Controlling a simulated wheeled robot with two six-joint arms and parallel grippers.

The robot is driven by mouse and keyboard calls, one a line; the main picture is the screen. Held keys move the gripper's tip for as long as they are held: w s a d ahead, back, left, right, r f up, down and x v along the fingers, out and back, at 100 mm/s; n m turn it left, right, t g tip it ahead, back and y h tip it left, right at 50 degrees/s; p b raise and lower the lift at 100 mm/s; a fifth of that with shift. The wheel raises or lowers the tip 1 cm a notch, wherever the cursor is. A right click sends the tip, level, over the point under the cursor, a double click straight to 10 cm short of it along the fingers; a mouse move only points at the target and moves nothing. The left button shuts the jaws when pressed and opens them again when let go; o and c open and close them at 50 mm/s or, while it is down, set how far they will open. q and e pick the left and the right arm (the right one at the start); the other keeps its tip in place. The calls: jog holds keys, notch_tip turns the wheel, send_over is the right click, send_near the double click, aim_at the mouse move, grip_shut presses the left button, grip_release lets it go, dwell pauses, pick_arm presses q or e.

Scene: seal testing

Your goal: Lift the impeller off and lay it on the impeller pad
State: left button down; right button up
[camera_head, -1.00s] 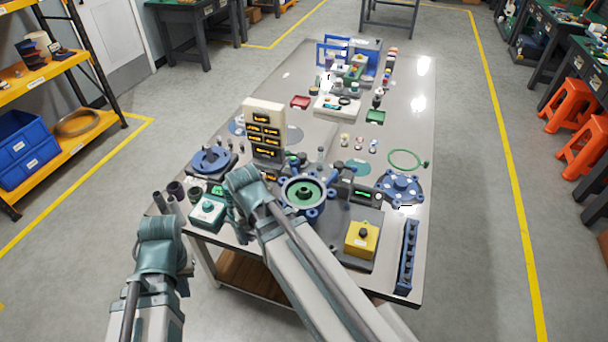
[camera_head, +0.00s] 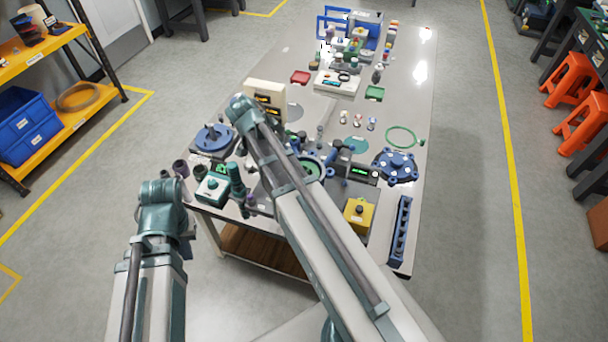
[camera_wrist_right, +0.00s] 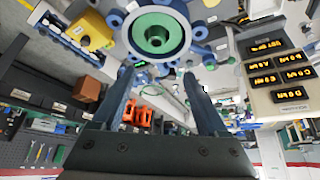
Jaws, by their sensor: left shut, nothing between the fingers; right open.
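The green impeller (camera_head: 313,170) with its dark hub sits in a round blue housing; my right arm hides much of it in the head view. The right wrist view shows the impeller (camera_wrist_right: 152,36) inside the housing ring (camera_wrist_right: 182,14), beyond the fingertips. My right gripper (camera_wrist_right: 159,76) is open, with nothing between its fingers and the housing apart from them. My left gripper (camera_head: 188,234) is low at the table's front left corner, shut and mostly hidden by its arm. A flat teal round pad (camera_head: 356,145) lies bare behind the housing; I cannot tell whether it is the impeller pad.
A display tower (camera_head: 264,94) stands behind my right arm. A yellow button box (camera_head: 359,214), blue flanged part (camera_head: 396,165) and blue rack (camera_head: 400,228) are at right.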

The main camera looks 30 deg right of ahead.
jog(key=b+x, duration=0.7)
jog(key=x, duration=0.1)
jog(key=shift+a, duration=0.2)
jog(key=shift+d+f+b, duration=0.3)
jog(key=shift+f, duration=0.05)
jog(key=shift+s+d+f+b, duration=0.1)
jog(key=shift+s+f+b, duration=0.1)
jog(key=shift+f+b, duration=0.4)
jog(key=b+x, duration=0.4)
jog(key=shift+s+a+f, duration=0.25)
jog(key=shift+r, duration=0.15)
grip_shut()
